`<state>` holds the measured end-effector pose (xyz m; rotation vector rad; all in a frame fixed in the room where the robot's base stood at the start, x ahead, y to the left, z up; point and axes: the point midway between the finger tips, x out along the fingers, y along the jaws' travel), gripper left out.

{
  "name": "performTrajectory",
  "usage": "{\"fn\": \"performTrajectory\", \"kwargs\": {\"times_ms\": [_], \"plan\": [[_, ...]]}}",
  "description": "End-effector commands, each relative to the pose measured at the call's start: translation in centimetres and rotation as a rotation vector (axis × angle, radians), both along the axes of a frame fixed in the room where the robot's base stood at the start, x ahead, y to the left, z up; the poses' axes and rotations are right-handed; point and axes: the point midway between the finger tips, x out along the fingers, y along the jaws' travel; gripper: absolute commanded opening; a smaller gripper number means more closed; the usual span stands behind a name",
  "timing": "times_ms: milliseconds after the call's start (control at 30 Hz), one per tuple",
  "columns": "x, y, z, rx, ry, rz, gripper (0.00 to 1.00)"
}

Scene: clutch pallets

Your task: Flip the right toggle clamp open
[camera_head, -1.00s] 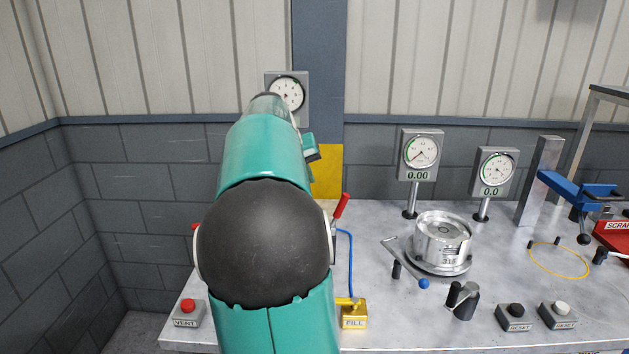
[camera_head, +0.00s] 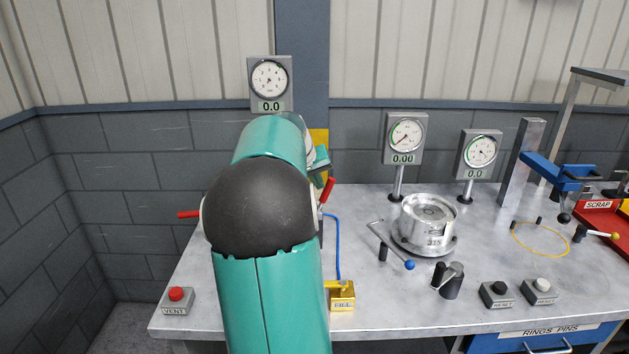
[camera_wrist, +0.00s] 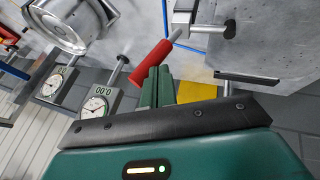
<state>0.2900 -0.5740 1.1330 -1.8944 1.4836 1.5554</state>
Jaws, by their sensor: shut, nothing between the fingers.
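The right toggle clamp's red handle (camera_head: 328,190) sticks up, tilted, just right of my arm in the head view; the clamp's body is mostly hidden. In the wrist view the red handle (camera_wrist: 152,66) slants beside my green fingers, with its metal end (camera_wrist: 195,26) above. My gripper (camera_wrist: 157,76) is shut and empty, its tips close to the handle; I cannot tell whether they touch. In the head view my arm hides the fingers. Another red handle (camera_head: 189,214) points left from behind my arm.
A round metal clutch part (camera_head: 428,222) sits in a fixture right of my arm, with a blue-knobbed lever (camera_head: 408,265). Gauges (camera_head: 405,137) stand behind. A blue hose (camera_head: 338,250) runs to the yellow FILL block (camera_head: 342,296). A VENT button (camera_head: 176,298) is at left.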

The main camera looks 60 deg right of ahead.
Motion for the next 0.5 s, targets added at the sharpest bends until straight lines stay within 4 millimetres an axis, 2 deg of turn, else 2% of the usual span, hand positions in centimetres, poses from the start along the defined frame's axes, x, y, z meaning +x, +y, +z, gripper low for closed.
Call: {"fn": "performTrajectory", "kwargs": {"times_ms": [500], "plan": [[-0.63, -0.31, -0.05, 0.029, -0.056, -0.002, 0.0]]}}
